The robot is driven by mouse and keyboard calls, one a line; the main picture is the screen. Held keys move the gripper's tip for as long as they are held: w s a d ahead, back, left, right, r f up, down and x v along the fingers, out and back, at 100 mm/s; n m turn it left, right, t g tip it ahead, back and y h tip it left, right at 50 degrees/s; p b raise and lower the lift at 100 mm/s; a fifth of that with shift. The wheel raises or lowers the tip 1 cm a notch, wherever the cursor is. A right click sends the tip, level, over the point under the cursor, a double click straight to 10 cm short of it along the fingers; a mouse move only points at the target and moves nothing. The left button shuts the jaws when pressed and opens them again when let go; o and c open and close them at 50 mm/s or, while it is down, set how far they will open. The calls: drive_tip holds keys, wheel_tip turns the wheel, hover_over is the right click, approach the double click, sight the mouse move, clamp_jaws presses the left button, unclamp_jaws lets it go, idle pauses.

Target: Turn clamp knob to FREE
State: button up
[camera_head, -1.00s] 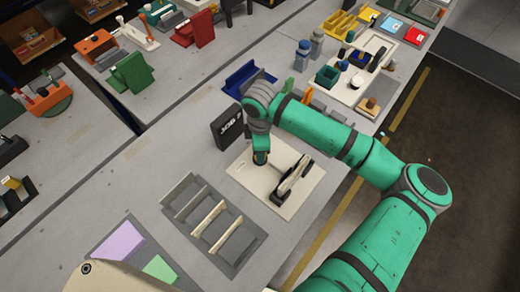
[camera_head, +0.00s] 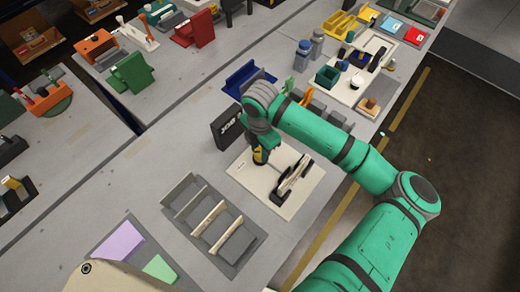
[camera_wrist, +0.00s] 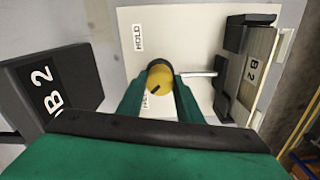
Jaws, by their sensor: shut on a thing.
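The clamp knob (camera_wrist: 161,79) is round and yellow with a dark rim, in the wrist view. It sits on a cream plate (camera_wrist: 185,30). Its black pointer mark slants to the lower left in that view, toward a label partly hidden by a finger. A HOLD label (camera_wrist: 138,37) lies above left of the knob. My gripper (camera_wrist: 158,84) has its green fingers shut on either side of the knob. In the head view my gripper (camera_head: 260,156) is at the upper left part of the cream plate (camera_head: 302,206).
A dark box (camera_head: 227,127) stands close behind my gripper. A grey slotted rack (camera_head: 235,243) lies in front. Free bench shows at left.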

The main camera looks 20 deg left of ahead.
sight(260, 152)
drive_tip(key=shift+w, duration=0.1)
idle(0.3)
drive_tip(key=o, duration=1)
drive_tip(key=shift+o, duration=0.2)
wheel_tip(260, 152, up, 11)
drive_tip(key=shift+a+f, duration=0.1)
